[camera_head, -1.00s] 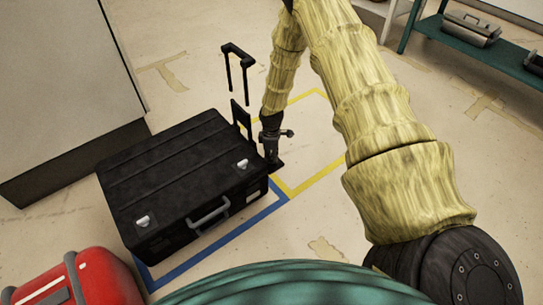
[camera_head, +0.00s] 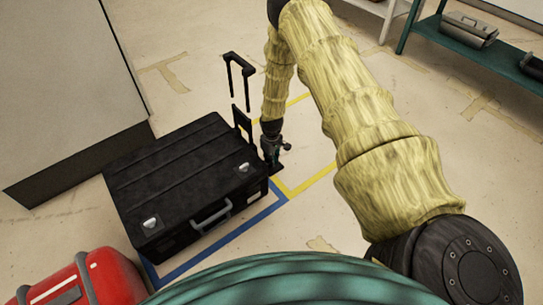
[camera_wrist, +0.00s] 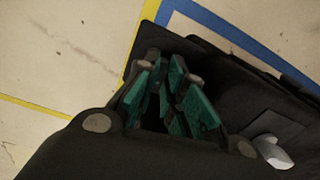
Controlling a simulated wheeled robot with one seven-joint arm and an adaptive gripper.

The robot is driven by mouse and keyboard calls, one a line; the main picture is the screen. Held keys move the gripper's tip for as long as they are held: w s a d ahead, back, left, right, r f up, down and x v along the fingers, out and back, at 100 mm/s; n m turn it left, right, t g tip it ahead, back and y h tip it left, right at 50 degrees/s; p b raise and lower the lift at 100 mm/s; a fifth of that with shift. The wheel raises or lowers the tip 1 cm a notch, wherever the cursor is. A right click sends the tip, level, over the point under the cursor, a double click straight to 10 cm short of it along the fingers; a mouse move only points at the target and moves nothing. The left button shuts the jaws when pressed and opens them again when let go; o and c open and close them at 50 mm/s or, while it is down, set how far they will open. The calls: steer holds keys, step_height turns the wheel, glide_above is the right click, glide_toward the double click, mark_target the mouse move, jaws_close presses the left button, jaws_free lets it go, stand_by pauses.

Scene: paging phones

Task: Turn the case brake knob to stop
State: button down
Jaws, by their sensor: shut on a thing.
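The black case (camera_head: 170,175) lies flat on the floor inside blue tape, with two latches, a grey carry handle (camera_head: 212,215) on its front and a raised pull handle (camera_head: 239,66) behind. In the wrist view, its dark body (camera_wrist: 240,105) and a pale latch (camera_wrist: 273,152) show. My gripper (camera_head: 273,165) points down at the case's right side near the back corner. Its teal fingers (camera_wrist: 172,98) are close together against that side in the wrist view. They are shut on what appears to be the brake knob, which the fingers hide; its setting cannot be read.
A red case (camera_head: 110,275) is close to the black case at the lower left. A large grey cabinet (camera_head: 60,85) stands at the left. A teal shelf (camera_head: 480,55) is at the back right. Yellow-taped floor (camera_head: 310,165) right of the gripper is clear.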

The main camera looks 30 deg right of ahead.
steer(key=m+p, duration=0.2)
steer(key=m, duration=0.3)
steer(key=shift+r+m, duration=0.1)
steer(key=shift+m, duration=0.2)
steer(key=m+p, duration=0.1)
steer(key=m, duration=0.3)
steer(key=shift+m+p, duration=0.3)
steer(key=shift+m, duration=0.1)
steer(key=c, duration=1.5)
jaws_free()
step_height(320, 180, up, 12)
steer(key=shift+f, duration=0.1)
